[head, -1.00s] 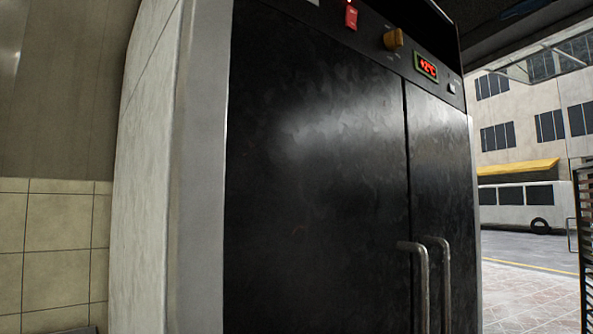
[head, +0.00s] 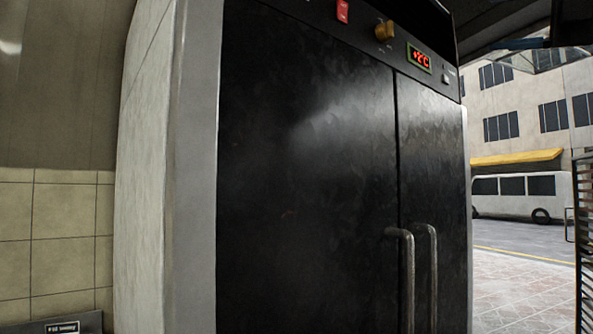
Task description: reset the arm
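My gripper and arm are not in the head view. The view is filled mostly by a tall fridge with two black doors (head: 305,190), both shut. Its two upright metal handles (head: 407,275) stand side by side at the seam between the doors. The control panel above has a red switch (head: 343,10), a yellow knob (head: 384,31) and a lit display (head: 420,58) that reads about +2°C.
A tiled wall (head: 60,235) is on the left, with a small dark labelled box (head: 62,326) at the bottom. On the right is an open paved area (head: 520,282) with a white bus (head: 522,195) beyond. A dark rack (head: 586,245) stands at the right edge.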

